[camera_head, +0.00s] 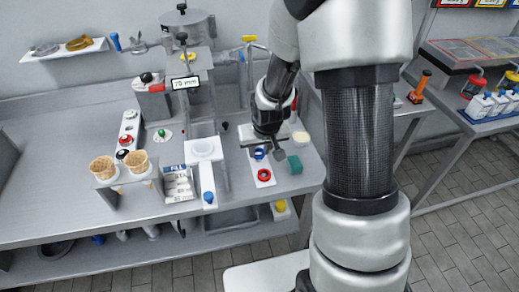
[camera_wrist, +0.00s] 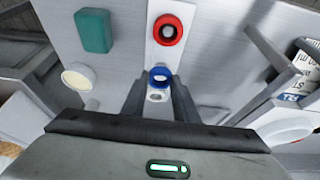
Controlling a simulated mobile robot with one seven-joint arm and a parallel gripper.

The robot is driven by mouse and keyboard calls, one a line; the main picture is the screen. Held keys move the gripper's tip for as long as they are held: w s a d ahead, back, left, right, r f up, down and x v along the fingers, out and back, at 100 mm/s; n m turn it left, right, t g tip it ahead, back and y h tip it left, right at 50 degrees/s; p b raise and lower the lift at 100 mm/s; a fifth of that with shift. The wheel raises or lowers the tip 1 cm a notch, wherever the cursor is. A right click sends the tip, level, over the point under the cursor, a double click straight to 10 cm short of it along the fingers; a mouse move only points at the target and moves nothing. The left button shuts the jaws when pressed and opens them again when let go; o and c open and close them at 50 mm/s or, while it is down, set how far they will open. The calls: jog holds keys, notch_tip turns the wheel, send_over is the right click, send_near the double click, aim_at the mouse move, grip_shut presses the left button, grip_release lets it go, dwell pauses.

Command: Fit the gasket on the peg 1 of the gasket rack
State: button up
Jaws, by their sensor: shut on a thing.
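The gasket rack (camera_head: 265,184) is a narrow white strip near the right end of the bench; it also shows in the wrist view (camera_wrist: 178,58). A red ring (camera_head: 264,175) lies on its near part and shows in the wrist view (camera_wrist: 167,30). A blue ring (camera_wrist: 160,77), which I take to be the gasket, is between my gripper's fingertips (camera_wrist: 158,82); in the head view the blue ring (camera_head: 259,154) is just beyond the red one. My gripper is shut on it, over the strip. A pale round spot shows between the fingers. Peg numbers are not readable.
A teal block (camera_head: 295,164) stands close right of the rack. A cream round item (camera_head: 301,138) is behind it. A white stand (camera_head: 204,148) and a cone holder (camera_head: 119,180) with two cones are to the left. The bench's front edge is close.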

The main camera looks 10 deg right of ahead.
jog(key=shift+f+b, duration=0.9)
jog(key=shift+f, duration=0.15)
jog(key=o, duration=1.1)
jog(key=shift+r, duration=0.1)
jog(key=p+v, duration=0.2)
jog(key=v, duration=1.5)
jog(key=shift+r, duration=0.25)
